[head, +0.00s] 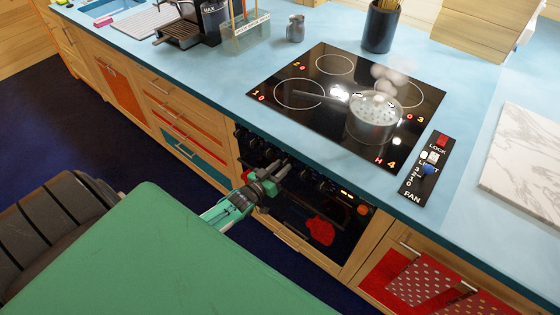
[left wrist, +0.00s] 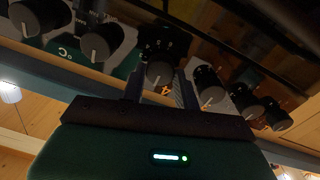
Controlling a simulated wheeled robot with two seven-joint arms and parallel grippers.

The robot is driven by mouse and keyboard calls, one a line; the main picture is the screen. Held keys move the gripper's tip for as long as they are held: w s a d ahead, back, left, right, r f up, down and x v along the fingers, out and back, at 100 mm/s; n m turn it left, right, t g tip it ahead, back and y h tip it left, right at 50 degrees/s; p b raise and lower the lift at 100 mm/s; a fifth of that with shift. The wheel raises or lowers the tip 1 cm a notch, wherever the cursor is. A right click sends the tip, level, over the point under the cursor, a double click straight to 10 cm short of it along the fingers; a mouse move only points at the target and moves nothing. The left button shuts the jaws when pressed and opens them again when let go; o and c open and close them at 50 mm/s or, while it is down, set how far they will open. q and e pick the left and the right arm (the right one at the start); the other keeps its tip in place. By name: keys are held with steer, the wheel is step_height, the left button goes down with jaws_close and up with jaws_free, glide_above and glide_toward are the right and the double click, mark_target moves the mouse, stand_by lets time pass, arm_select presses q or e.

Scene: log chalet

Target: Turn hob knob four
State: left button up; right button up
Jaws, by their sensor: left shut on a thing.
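Hob knob four (left wrist: 160,74) is a dark round knob with a pale pointer line and an orange 4 beside it. It sits between the two fingers of my left gripper (left wrist: 160,92), which is shut on it. In the head view my left gripper (head: 277,172) reaches the knob row on the oven front and hides this knob. The black glass hob (head: 325,92) above has marked zones, with a red H by the 4. My right gripper is in neither view.
Other knobs (left wrist: 207,84) stand close on both sides of the gripper. The oven (head: 318,222) is below the knobs. A fan and light panel (head: 424,165) lies right of the hob.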

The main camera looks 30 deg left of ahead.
arm_select(q)
steer(key=shift+f, duration=0.1)
steer(key=o, duration=1)
steer(key=shift+s, duration=0.6)
steer(key=s, duration=0.4)
steer(key=s+a+b, duration=0.1)
steer(key=s, duration=0.3)
steer(key=s+b, duration=0.1)
steer(key=s, duration=0.3)
steer(key=shift+s+a, duration=0.25)
steer(key=shift+a, duration=0.05)
